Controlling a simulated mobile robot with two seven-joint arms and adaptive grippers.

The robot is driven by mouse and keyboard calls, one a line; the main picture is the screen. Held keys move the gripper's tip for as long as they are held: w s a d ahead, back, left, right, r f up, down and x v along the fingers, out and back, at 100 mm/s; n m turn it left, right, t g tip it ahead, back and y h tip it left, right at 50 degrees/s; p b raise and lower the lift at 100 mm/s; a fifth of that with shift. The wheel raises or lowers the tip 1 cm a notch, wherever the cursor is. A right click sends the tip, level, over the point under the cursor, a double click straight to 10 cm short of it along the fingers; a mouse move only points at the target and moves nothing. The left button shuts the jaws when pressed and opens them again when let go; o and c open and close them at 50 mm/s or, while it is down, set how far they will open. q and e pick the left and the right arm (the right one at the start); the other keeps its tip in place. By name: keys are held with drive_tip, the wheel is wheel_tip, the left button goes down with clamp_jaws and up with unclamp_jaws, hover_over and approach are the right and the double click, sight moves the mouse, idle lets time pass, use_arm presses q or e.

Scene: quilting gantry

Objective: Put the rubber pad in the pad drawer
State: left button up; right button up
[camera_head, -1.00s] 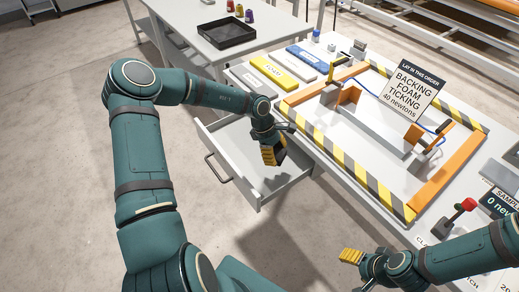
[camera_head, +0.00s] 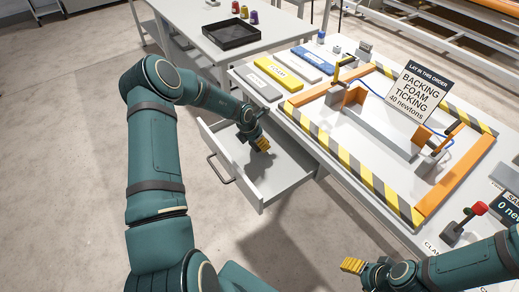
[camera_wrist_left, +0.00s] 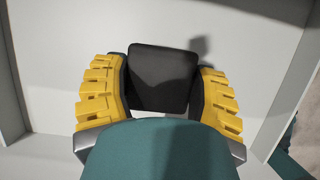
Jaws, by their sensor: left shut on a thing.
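The rubber pad (camera_wrist_left: 162,78) is a black, rounded square plate in the left wrist view. It sits between the yellow fingers of my left gripper (camera_wrist_left: 160,95), which is shut on it. The pad drawer (camera_head: 280,172) is a pale grey drawer, pulled open below the table's left side. In the head view my left gripper (camera_head: 262,144) is over the inside of the drawer, near its table-side end; the pad is hard to make out there. The drawer floor also shows behind the pad in the left wrist view (camera_wrist_left: 70,60). My right gripper (camera_head: 352,265) is at the bottom, its finger gap unclear.
The table holds a striped frame (camera_head: 350,160), a sign (camera_head: 418,92), a grey block (camera_head: 257,84), a yellow block (camera_head: 278,72) and a red-knobbed lever (camera_head: 478,209). A black tray (camera_head: 230,34) stands on the back table. Open floor lies left of the drawer.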

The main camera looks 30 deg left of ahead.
use_arm(q)
drive_tip(key=shift+f+b, duration=0.4)
drive_tip(key=shift+f, duration=1.6)
drive_tip(key=shift+r, duration=0.1)
drive_tip(key=o, duration=1.3)
drive_tip(key=p+v, duration=0.3)
drive_tip(key=v, duration=0.9)
drive_tip(key=shift+s+d, duration=0.1)
